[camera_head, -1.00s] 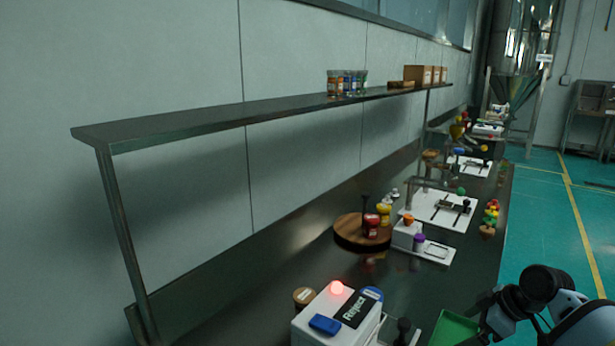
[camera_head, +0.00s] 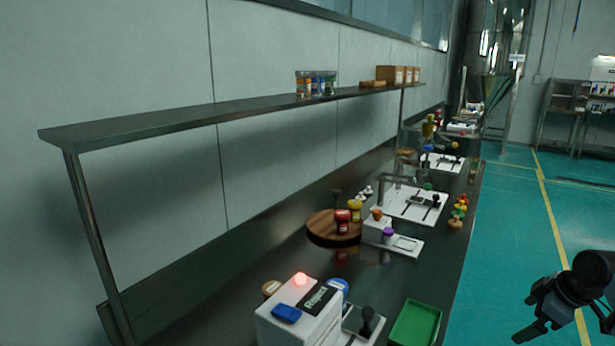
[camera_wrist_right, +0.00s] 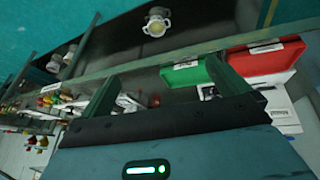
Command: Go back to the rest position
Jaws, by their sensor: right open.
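My right gripper (camera_head: 532,315) is at the lower right of the head view, over the teal floor beyond the right edge of the dark bench. In the right wrist view the two fingers of this gripper (camera_wrist_right: 163,82) stand wide apart with nothing held between them. A green tray (camera_head: 415,325) sits on the bench to the left of the gripper in the head view, apart from it. My left gripper is not in view.
A white box with a "Reject" label and lit red lamp (camera_head: 300,279) stands at the near bench. A round wooden board (camera_head: 322,236) holds small jars. A long shelf (camera_head: 180,119) runs above. In the wrist view a red tray (camera_wrist_right: 268,62) shows. Floor right of the bench is clear.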

